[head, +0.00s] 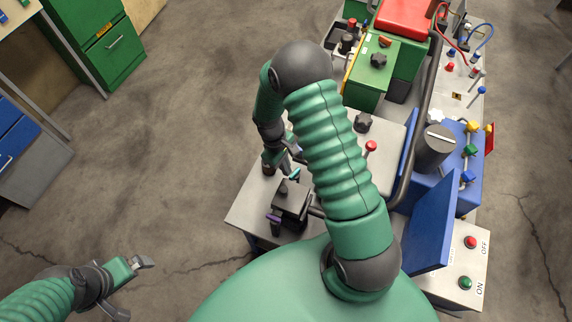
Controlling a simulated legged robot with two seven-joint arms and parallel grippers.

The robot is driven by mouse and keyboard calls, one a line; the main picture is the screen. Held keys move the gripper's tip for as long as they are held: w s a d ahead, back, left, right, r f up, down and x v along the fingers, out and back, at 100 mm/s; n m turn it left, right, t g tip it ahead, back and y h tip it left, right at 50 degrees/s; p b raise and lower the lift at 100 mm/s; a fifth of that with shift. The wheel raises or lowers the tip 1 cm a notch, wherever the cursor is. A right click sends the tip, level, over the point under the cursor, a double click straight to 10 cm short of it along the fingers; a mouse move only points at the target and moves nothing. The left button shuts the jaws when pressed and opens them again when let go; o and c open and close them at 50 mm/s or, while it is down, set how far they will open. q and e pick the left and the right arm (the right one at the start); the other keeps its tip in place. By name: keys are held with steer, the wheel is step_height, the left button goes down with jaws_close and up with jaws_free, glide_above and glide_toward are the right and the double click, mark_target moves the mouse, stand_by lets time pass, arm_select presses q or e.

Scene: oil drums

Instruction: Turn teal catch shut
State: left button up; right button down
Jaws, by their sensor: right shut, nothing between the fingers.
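The teal catch (294,174) is a small piece at the top of a dark block (290,203) on the light-topped bench, left of my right arm. My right gripper (287,162) points down just above and beside the catch. Its fingers are shut with nothing between them; whether they touch the catch I cannot tell. The gripper and arm hide part of the catch, so its exact angle is unclear. My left gripper (133,287) is open and empty over the floor at the lower left.
A purple piece (272,217) sits on the dark block's left side. Behind stand a dark knob (363,122), a red-topped lever (371,146) and a green box (371,76). A blue panel (434,222) rises at right. The floor at left is open.

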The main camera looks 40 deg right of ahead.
steer(key=shift+s+a+n+h, duration=0.15)
steer(key=shift+s+n+h, duration=0.15)
steer(key=shift+n, duration=0.7)
